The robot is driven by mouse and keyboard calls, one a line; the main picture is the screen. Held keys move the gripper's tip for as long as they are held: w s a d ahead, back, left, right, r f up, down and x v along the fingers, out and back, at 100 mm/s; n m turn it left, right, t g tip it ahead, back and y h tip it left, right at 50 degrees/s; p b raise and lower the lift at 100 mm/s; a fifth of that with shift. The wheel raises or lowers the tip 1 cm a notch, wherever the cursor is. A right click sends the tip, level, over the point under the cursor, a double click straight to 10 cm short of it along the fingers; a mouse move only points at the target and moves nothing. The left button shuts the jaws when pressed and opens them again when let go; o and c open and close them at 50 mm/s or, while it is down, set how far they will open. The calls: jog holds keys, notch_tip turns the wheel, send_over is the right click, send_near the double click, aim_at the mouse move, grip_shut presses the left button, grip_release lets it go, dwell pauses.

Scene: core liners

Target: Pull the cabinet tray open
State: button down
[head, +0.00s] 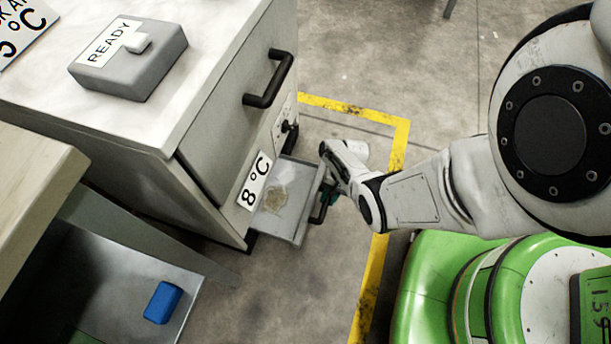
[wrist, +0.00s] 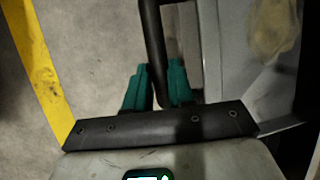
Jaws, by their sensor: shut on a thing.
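The cabinet (head: 215,120) stands at the left of the head view, with a closed upper drawer. Its low grey tray (head: 288,226) sticks out from the front near the floor, beside a "8 °C" label. A pale brownish patch or object lies in the tray; it also shows in the wrist view (wrist: 273,28). The tray's dark bar handle (wrist: 152,45) runs between the green fingers of my gripper (wrist: 159,84), which is shut on it. In the head view my gripper (head: 326,196) is at the tray's front, partly hidden by my wrist.
A black handle (head: 270,80) juts from the upper drawer above my wrist. A grey "READY" box (head: 128,60) sits on the cabinet top. A blue block (head: 163,302) lies on a lower shelf at left. Yellow tape (head: 372,270) marks the floor; concrete beyond is clear.

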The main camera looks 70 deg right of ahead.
jog(key=s, duration=1)
jog(key=shift+p, duration=0.4)
jog(key=shift+d, duration=0.1)
jog(key=c, duration=1)
grip_release()
jog(key=shift+p+v, duration=2.8)
jog(key=shift+v, duration=2.65)
jog(key=shift+f, duration=0.1)
